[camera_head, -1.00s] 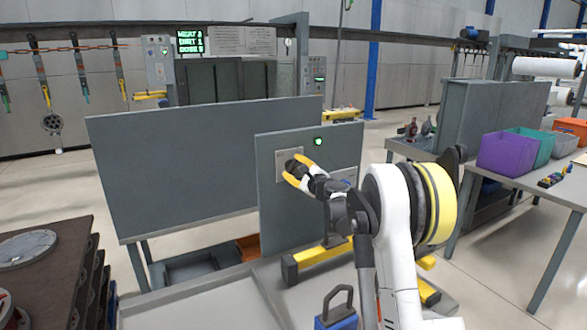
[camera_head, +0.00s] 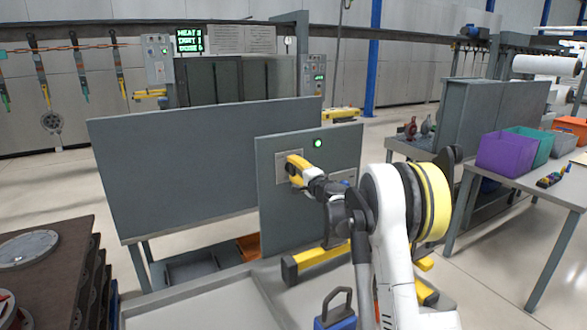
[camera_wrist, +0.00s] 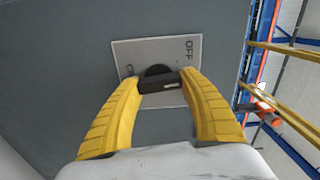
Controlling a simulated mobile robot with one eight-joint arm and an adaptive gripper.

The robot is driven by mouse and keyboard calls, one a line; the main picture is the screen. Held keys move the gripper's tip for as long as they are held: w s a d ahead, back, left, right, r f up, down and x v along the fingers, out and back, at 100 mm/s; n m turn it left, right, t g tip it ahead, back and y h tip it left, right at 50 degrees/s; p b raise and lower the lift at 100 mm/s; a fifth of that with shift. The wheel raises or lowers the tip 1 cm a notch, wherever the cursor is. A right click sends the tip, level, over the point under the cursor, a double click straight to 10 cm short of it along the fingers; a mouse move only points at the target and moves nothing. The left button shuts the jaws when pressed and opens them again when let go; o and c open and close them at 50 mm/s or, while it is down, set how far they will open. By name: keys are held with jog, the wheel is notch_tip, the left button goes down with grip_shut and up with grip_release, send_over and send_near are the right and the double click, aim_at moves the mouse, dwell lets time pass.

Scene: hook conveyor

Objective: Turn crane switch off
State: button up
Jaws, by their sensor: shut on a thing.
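The crane switch is a dark knob (camera_wrist: 158,71) on a light plate (camera_wrist: 140,53) marked OFF at the upper right in the wrist view. Another marking at the left is partly hidden. The plate (camera_head: 282,180) is fixed to a grey panel (camera_head: 277,226) in the head view. My gripper (camera_wrist: 161,79) has its two yellow fingers closed on the knob's dark bar, one on each side. In the head view my gripper (camera_head: 289,168) covers the knob. A green light (camera_head: 317,143) glows on the panel above and to the right.
A larger grey board (camera_head: 180,172) stands behind and left of the panel. A yellow floor bar (camera_head: 315,260) lies below. A table with a purple bin (camera_head: 505,153) stands at the right, and a dark table (camera_head: 45,265) at the left.

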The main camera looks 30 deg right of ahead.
jog(key=n, duration=0.6)
jog(key=shift+r+n+p, duration=0.15)
jog(key=shift+n+p, duration=0.15)
jog(key=shift+p, duration=0.1)
dwell(0.4)
jog(key=o, duration=1.2)
jog(key=shift+s, duration=0.1)
jog(key=s, duration=1.1)
jog(key=shift+s+d, duration=0.15)
jog(key=shift+s, duration=0.25)
